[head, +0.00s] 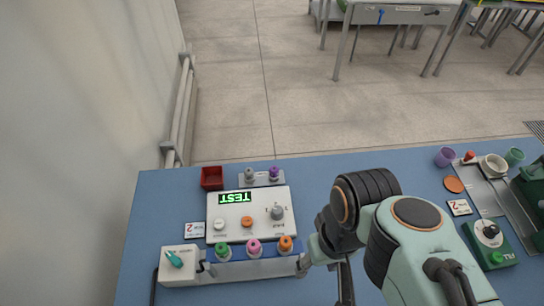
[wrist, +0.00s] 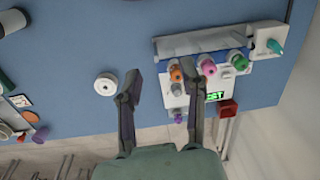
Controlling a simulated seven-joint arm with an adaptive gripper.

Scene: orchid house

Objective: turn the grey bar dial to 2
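The grey bar dial (head: 277,212) sits at the right of a white panel (head: 236,229) on the blue bench in the head view. Small marks stand around it, too small to read, and its bar's setting is unclear. A green display (head: 235,197) on the panel reads TEST. In the wrist view the grey dial (wrist: 189,88) shows close beside the right-hand finger, and the panel lies to the right. My gripper (wrist: 162,82) is open with nothing between its fingers. In the head view my arm stands right of the panel and mostly hides the gripper.
Green, pink and orange knobs (head: 253,248) line the panel's front. A white box with a teal switch (head: 174,259) is at left, a red bin (head: 212,178) behind. A white round piece (wrist: 105,86) lies on the bench. A green dial box (head: 490,240) stands at right.

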